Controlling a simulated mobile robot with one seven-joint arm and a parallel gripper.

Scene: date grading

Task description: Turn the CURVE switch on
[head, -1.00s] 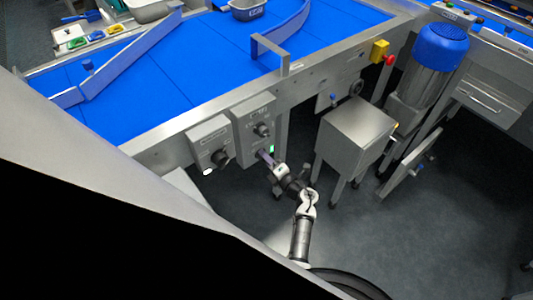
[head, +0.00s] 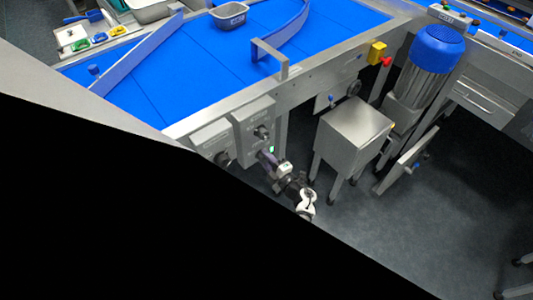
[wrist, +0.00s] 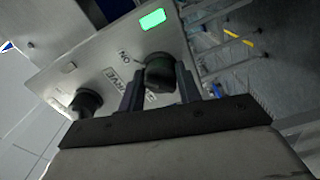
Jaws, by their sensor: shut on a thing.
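A grey switch box (head: 243,139) is fixed under the near edge of the conveyor; it also shows in the wrist view (wrist: 65,75). In the wrist view my gripper (wrist: 160,90) has its two fingers on either side of a dark round knob (wrist: 159,70) and is shut on it. "ON" is printed beside this knob, and a green lamp (wrist: 152,18) glows near it. A second dark knob (wrist: 87,102) on the box is free. In the head view my gripper (head: 266,157) is at the lower part of the box and hides the held knob.
A second grey box with a knob (head: 222,158) sits just left. A steel cabinet (head: 352,138) stands to the right, with a blue motor (head: 437,50) beyond. The blue belt (head: 190,75) runs above. My own body blacks out the lower left.

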